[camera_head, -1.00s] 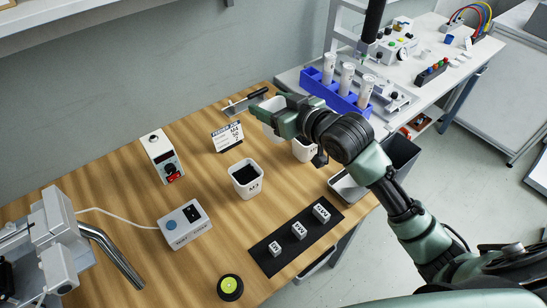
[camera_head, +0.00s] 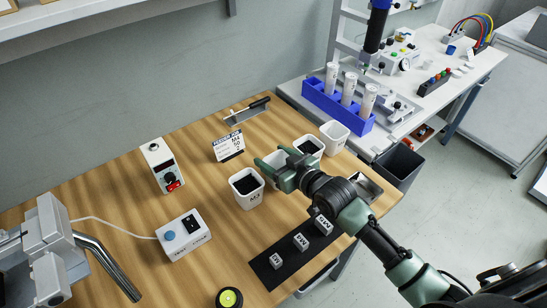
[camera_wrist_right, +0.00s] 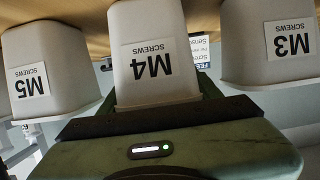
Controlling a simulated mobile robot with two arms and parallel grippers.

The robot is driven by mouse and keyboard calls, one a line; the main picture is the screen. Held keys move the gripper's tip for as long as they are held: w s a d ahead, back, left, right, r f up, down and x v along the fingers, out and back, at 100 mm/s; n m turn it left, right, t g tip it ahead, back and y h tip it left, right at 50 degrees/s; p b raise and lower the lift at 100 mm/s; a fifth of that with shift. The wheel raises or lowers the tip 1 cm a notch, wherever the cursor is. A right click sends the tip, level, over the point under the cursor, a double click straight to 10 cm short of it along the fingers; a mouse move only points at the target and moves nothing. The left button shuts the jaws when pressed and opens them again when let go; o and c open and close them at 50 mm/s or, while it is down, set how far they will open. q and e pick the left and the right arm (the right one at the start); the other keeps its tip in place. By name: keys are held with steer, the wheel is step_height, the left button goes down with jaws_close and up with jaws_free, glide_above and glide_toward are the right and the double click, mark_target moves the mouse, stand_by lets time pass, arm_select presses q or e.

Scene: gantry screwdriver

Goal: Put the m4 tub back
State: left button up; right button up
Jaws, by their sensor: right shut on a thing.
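The white M4 tub (camera_wrist_right: 152,60) is between the fingers of my right gripper (camera_head: 272,168), which is shut on it. The tub also shows in the head view (camera_head: 274,158), partly hidden by the gripper. It is in line between the M3 tub (camera_head: 247,196) and the M5 tub (camera_head: 308,150). In the right wrist view, the M3 tub (camera_wrist_right: 270,45) is to its right and the M5 tub (camera_wrist_right: 45,75) to its left, with gaps. Its base is close to the wooden table; I cannot tell if it touches. My left gripper is not identifiable in view.
Another white tub (camera_head: 334,140) stands beyond the M5 tub. A sign (camera_head: 228,146) stands behind the row. A black mat (camera_head: 283,262) with small labelled blocks lies in front. A control box (camera_head: 183,236) is at left. A blue rack (camera_head: 338,106) with tubes stands on the far bench.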

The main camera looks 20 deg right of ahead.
steer(key=shift+f, duration=0.1)
steer(key=o, duration=1.6)
steer(key=shift+c, duration=0.2)
steer(key=v, duration=1.2)
steer(key=shift+r, duration=0.25)
